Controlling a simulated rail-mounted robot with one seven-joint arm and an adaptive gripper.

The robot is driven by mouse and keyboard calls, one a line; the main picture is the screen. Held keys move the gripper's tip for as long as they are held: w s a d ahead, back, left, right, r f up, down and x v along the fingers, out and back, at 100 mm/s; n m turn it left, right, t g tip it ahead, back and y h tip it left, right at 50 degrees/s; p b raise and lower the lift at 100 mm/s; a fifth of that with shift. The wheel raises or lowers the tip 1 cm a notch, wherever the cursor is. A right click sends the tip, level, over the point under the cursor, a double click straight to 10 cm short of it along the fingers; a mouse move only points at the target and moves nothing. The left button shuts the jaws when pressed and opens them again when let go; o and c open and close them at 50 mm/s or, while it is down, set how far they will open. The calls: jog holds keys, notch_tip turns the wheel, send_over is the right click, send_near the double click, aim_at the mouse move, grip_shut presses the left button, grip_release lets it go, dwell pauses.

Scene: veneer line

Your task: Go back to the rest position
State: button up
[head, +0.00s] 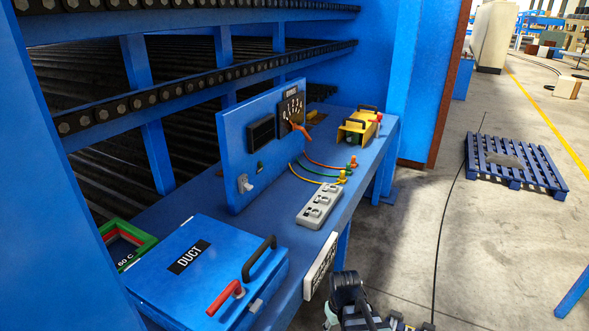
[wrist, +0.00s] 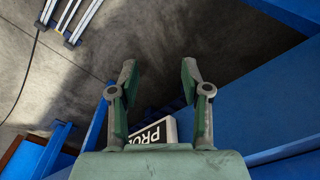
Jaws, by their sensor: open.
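My gripper (wrist: 158,80) shows in the wrist view with its two fingers apart and nothing between them. Beyond the fingers is the concrete floor and a dark gap. In the head view part of my arm shows at the bottom, just right of the blue bench (head: 349,205); the fingertips cannot be made out there.
The bench carries a blue box marked DUCT (head: 215,265), an upright blue panel (head: 236,150), a grey socket strip (head: 319,205) and a yellow device (head: 357,128). A blue pallet (head: 525,178) lies on the floor at right. Open floor (head: 410,240) lies between.

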jog(key=s+d+f+m, duration=0.3)
jog(key=d+f+m, duration=0.2)
jog(key=f, duration=0.1)
jog(key=s+f+g+b, duration=0.2)
jog(key=s+f+g, duration=0.1)
jog(key=s+f, duration=0.7)
jog(key=s+f+g+b, duration=0.2)
jog(key=s+f+g, duration=0.2)
jog(key=s+f, duration=0.7)
jog(key=s, duration=0.8)
jog(key=shift+a+f+n, duration=0.15)
jog(key=shift+a+n, duration=0.15)
jog(key=shift+s, duration=0.1)
